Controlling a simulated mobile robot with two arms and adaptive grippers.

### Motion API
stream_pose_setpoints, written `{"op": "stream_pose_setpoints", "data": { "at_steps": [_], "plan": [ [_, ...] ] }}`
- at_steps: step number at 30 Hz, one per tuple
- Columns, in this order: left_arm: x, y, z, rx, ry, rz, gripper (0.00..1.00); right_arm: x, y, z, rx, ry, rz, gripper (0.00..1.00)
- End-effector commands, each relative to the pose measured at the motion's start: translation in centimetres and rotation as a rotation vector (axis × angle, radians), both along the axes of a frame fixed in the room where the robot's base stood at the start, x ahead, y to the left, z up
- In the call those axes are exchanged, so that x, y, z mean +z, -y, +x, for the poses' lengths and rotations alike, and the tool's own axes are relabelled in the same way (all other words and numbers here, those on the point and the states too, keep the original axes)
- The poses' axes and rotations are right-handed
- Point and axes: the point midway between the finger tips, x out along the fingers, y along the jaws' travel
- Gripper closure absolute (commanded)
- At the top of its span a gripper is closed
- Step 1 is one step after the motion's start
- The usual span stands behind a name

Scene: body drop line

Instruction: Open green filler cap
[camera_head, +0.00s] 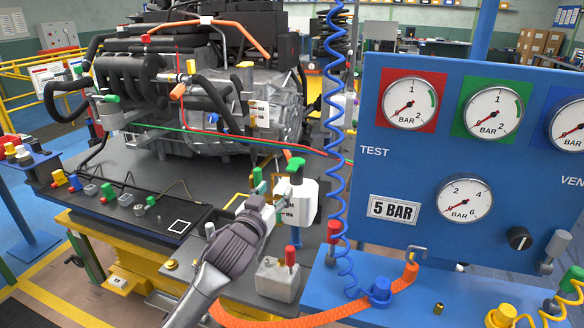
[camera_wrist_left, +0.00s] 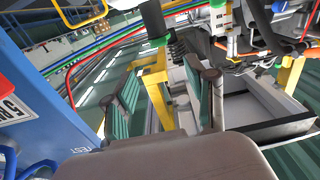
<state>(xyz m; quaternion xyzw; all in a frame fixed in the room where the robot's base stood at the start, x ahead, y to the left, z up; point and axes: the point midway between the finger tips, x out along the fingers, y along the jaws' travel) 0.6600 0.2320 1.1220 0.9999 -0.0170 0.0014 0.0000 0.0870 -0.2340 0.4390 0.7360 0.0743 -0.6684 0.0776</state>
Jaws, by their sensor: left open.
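A white reservoir (camera_head: 304,203) with a green cap (camera_head: 295,166) on its top stands on the grey platform, right of the engine. The cap appears seated on the neck. My left gripper (camera_head: 270,190) is just left of this reservoir and slightly below the cap, its fingers pointing up and away. Its fingers partly cover the reservoir's left side. In the left wrist view the left gripper (camera_wrist_left: 166,92) is open, with green-padded fingers apart and nothing held between them. Another green cap (camera_head: 108,99) tops a grey canister at the engine's left side. My right gripper is out of view.
A blue gauge panel (camera_head: 403,172) and a coiled blue hose (camera_head: 336,130) stand close on the right. The engine (camera_head: 270,105) is behind. A grey block with a red handle (camera_head: 278,280) is near the front. A black tray (camera_head: 160,222) lies left.

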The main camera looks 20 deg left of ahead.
Motion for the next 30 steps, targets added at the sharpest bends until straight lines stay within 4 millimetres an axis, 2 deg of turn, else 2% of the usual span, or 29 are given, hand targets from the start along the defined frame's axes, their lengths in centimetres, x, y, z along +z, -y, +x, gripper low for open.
{"op": "stream_pose_setpoints", "data": {
  "at_steps": [12,18,24,30],
  "plan": [
    [0.3,0.3,7.8,0.0,-0.002,-0.001,0.44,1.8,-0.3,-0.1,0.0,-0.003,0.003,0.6],
    [0.0,0.4,11.0,0.001,-0.003,-0.001,0.44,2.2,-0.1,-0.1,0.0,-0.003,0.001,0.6],
    [0.0,0.5,12.6,0.0,-0.002,0.0,0.44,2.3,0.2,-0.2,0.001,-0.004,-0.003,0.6],
    [-0.1,0.5,13.0,-0.001,-0.003,0.0,0.44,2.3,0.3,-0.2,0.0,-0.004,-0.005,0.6]
  ]
}}
